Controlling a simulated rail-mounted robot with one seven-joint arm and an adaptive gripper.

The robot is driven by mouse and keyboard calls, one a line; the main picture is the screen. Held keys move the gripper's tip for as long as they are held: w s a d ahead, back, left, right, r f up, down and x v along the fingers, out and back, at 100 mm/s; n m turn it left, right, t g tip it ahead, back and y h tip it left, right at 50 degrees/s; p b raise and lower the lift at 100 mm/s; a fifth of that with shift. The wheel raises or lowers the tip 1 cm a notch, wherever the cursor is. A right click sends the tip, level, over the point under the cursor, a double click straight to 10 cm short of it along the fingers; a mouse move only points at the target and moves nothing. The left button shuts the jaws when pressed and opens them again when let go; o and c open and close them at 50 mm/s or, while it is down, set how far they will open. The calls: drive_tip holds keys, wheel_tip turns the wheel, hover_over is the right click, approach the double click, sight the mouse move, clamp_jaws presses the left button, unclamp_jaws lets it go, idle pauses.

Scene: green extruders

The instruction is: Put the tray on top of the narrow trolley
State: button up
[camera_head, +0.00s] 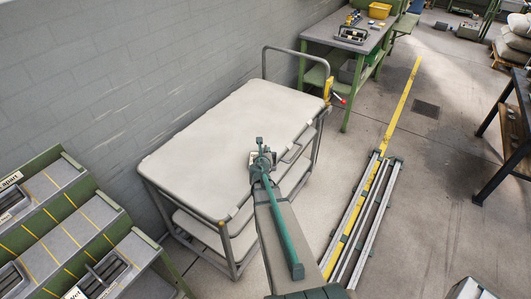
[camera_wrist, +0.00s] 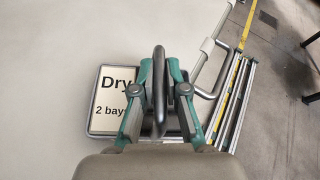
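The tray (camera_wrist: 113,101) is a small grey-rimmed piece with a pale label reading "Dry 2 bays" and a dark loop handle (camera_wrist: 160,60). In the head view the tray (camera_head: 254,157) shows small, over the right part of the trolley's top. My gripper (camera_wrist: 160,72) has its teal fingers on both sides of the handle and looks shut on it. In the head view my gripper (camera_head: 262,150) partly covers the tray. The trolley (camera_head: 215,125) has a pale flat top, lower shelves and a grey push bar. I cannot tell whether the tray touches the top.
A grey side bar (camera_wrist: 208,82) lies close right of the tray. Rails with a yellow strip (camera_head: 364,220) run along the floor to the right. A green workbench (camera_head: 350,40) stands behind, green racks (camera_head: 75,235) at left. Most of the trolley top is bare.

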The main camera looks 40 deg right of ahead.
clamp_jaws()
drive_tip(key=shift+w, duration=0.1)
drive_tip(key=shift+w+a+p, duration=0.25)
drive_tip(key=shift+w+p, duration=0.05)
drive_tip(key=shift+w, duration=0.5)
drive_tip(key=shift+w+a+p, duration=0.45)
drive_tip(key=shift+w+a, duration=0.25)
drive_tip(key=shift+w, duration=1.25)
drive_tip(key=shift+w+a+p, duration=0.5)
drive_tip(key=shift+w+a, duration=0.15)
drive_tip(key=shift+w, duration=1.25)
drive_tip(key=shift+w+a+p, duration=0.45)
drive_tip(key=shift+w+a, duration=0.25)
drive_tip(key=shift+w, duration=1.25)
drive_tip(key=o, duration=0.7)
unclamp_jaws()
